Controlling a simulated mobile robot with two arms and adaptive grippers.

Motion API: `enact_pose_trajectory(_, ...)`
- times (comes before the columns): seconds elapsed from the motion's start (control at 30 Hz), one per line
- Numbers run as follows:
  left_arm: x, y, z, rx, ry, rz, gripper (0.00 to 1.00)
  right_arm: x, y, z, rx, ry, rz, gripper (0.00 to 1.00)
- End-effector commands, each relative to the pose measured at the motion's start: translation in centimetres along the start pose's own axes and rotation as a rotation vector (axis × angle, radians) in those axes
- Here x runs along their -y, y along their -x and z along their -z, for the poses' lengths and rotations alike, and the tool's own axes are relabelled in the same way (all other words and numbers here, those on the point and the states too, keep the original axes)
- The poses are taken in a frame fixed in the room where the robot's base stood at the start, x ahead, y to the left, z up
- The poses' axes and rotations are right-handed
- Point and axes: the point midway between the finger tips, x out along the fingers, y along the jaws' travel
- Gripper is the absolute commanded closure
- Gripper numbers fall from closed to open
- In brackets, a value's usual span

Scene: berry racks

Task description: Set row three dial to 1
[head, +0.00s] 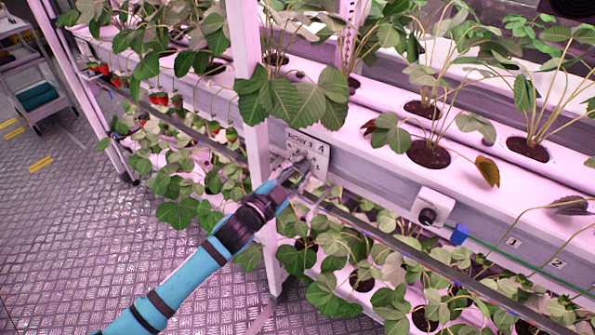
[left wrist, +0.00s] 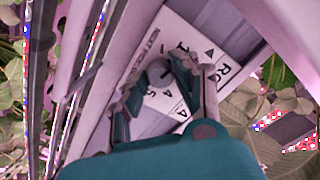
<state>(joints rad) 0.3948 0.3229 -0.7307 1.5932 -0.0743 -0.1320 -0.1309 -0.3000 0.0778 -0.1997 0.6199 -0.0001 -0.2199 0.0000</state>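The row dial plate (head: 322,150) is a white label plate on the rack's grey side rail, just right of a white upright post. Its heading seems to read row 3, though it is small and partly covered. My left gripper (head: 297,172) reaches the plate in the head view. My right gripper is not in view.
The white post (head: 246,60) stands close beside my left gripper. A white box with a black knob (head: 428,216) is on the rail to the right. Strawberry leaves (head: 290,98) hang just above the plate. A cart (head: 35,90) stands at the far left on open metal floor.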

Motion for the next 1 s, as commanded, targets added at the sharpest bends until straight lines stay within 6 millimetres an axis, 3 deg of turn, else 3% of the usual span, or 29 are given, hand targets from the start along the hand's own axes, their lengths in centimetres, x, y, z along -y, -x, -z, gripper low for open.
enact_pose_trajectory(0.13,0.0,0.0,0.0,0.001,0.0,0.0,0.5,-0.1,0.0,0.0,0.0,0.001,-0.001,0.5)
enact_pose_trajectory(0.47,0.0,0.4,-0.1,0.001,0.001,0.0,0.5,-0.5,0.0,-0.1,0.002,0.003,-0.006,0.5)
enact_pose_trajectory(0.57,-0.1,1.7,-0.1,0.002,0.001,-0.001,0.5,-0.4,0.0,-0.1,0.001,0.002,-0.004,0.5)
enact_pose_trajectory(1.0,-0.1,10.3,-0.1,0.002,0.001,-0.001,0.5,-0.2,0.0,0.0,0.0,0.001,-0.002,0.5)
